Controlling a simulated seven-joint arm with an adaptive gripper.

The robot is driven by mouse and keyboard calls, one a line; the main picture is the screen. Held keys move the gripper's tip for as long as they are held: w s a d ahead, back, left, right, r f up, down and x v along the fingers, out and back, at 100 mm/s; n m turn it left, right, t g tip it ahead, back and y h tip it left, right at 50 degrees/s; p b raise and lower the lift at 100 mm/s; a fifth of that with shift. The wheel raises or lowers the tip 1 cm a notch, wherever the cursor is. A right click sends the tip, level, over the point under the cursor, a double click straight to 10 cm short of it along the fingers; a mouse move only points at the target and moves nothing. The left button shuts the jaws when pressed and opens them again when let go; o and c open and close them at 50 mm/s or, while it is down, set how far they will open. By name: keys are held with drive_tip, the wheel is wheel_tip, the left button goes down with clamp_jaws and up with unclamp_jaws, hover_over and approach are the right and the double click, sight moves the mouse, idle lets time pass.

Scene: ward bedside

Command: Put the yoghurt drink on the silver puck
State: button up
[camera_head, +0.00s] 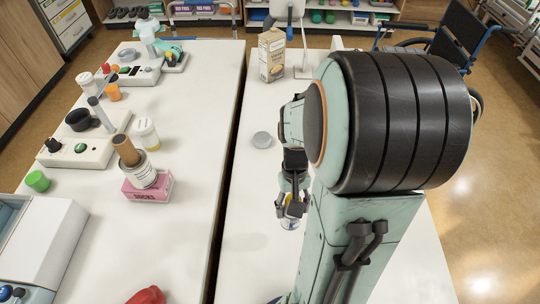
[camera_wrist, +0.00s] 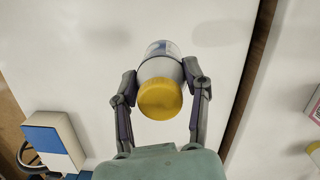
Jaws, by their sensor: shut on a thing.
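The yoghurt drink is a small pale bottle with a yellow cap (camera_wrist: 160,98) and some blue on its side. My gripper (camera_head: 291,207) is shut on it, one finger on each side below the cap, as the wrist view shows. In the head view the bottle (camera_head: 290,224) is mostly hidden by the fingers. A faint shadow on the table apart from it suggests it is held above the surface. The silver puck (camera_head: 262,139) is a flat grey disc on the right table, farther back than my gripper and slightly left. I do not make out the puck in the wrist view.
A beige carton (camera_head: 272,55) stands behind the puck. The table around the puck is clear. A dark gap separates it from the left table (camera_head: 190,230), which holds a pink box (camera_head: 148,187), jars and devices. A blue-and-white box (camera_wrist: 52,143) shows in the wrist view.

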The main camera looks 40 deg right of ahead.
drive_tip(key=m, duration=0.3)
drive_tip(key=shift+w+d+r, duration=0.15)
drive_tip(key=shift+d, duration=0.05)
drive_tip(key=w+d+r+m+t, duration=0.2)
drive_tip(key=w+d+r+m, duration=0.15)
drive_tip(key=w+m, duration=0.8)
drive_tip(key=w+d+r+m+t, duration=0.1)
drive_tip(key=w+d+r+m, duration=0.35)
drive_tip(key=m, duration=1.15)
hover_over(261, 136)
wheel_tip(261, 136, down, 12)
drive_tip(key=f, duration=0.1)
drive_tip(key=shift+s+f+n+h, duration=0.1)
drive_tip(key=shift+f+n+h, duration=0.25)
drive_tip(key=shift+f, duration=0.9)
drive_tip(key=o, duration=1.2)
drive_tip(key=shift+f, duration=0.15)
